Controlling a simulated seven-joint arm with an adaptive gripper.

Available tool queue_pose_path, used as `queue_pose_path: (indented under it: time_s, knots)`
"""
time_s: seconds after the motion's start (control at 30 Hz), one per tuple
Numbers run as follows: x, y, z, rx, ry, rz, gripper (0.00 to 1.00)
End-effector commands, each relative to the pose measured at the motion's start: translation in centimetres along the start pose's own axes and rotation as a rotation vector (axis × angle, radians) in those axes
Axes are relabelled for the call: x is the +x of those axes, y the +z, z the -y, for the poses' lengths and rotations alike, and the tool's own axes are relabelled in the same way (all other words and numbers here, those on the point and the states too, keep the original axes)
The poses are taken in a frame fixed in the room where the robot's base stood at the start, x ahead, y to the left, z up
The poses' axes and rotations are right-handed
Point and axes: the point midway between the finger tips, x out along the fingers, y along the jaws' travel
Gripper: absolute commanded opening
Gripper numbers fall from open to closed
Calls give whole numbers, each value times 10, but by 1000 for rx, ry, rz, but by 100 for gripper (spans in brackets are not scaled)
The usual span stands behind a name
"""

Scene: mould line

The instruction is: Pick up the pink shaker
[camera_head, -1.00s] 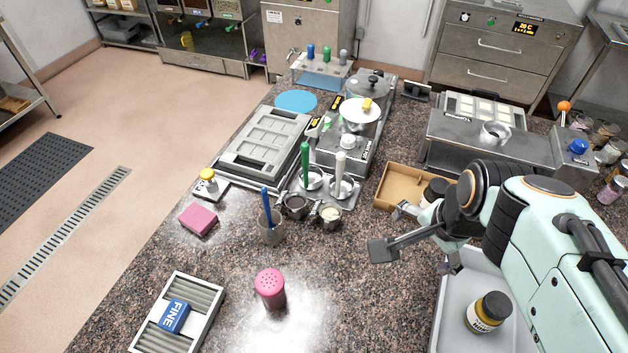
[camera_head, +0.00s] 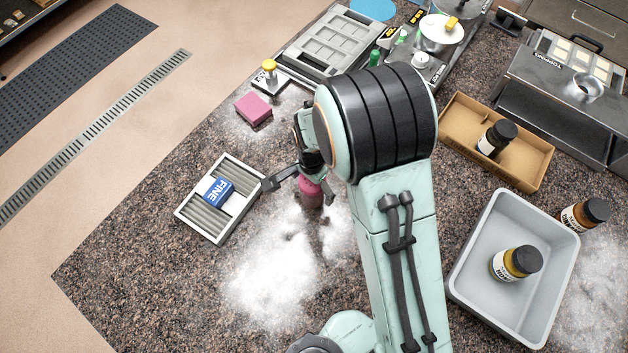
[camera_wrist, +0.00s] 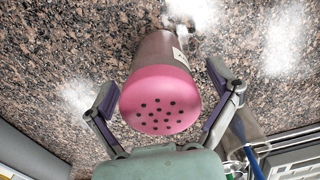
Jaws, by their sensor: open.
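The pink shaker (camera_head: 311,193) stands on the speckled counter, partly hidden by my wrist in the head view. In the wrist view the shaker (camera_wrist: 161,95) shows its pink lid with dark holes and a darker body behind it. My gripper (camera_wrist: 165,105) is open, with one finger on each side of the shaker's lid.
A white tray with a blue FINE block (camera_head: 217,190) lies left of the shaker. A pink block (camera_head: 253,109) is behind it. A grey bin (camera_head: 474,283) holding a jar (camera_head: 515,263) and a cardboard tray (camera_head: 538,172) stand to the right. The counter's front left is clear.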

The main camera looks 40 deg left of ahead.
Motion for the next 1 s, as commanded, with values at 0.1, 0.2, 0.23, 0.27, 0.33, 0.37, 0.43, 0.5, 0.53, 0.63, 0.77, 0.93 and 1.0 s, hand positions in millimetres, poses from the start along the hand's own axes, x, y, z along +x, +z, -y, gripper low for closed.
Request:
queue_pose_path:
  time_s: [0.1, 0.2, 0.23, 0.27, 0.33, 0.37, 0.43, 0.5, 0.53, 0.63, 0.77, 0.93, 1.0]
  knots:
    - [9, 0, 0, -1, 1, 1, 88]
    - [11, 0, 0, -1, -1, 0, 88]
    - [11, 0, 0, -1, -1, 0, 88]
    - [11, 0, 0, -1, -1, 0, 88]
    - [10, 0, 0, 0, -1, 0, 88]
    - [10, 0, 0, 0, -1, 0, 88]
    - [10, 0, 0, 0, -1, 0, 67]
    - [10, 0, 0, 0, -1, 0, 45]
    - [10, 0, 0, 0, -1, 0, 35]
    - [10, 0, 0, 0, -1, 0, 24]
    - [10, 0, 0, 0, -1, 0, 24]
    - [9, 0, 0, 0, -2, 0, 24]
    - [6, 0, 0, 0, -2, -1, 24]
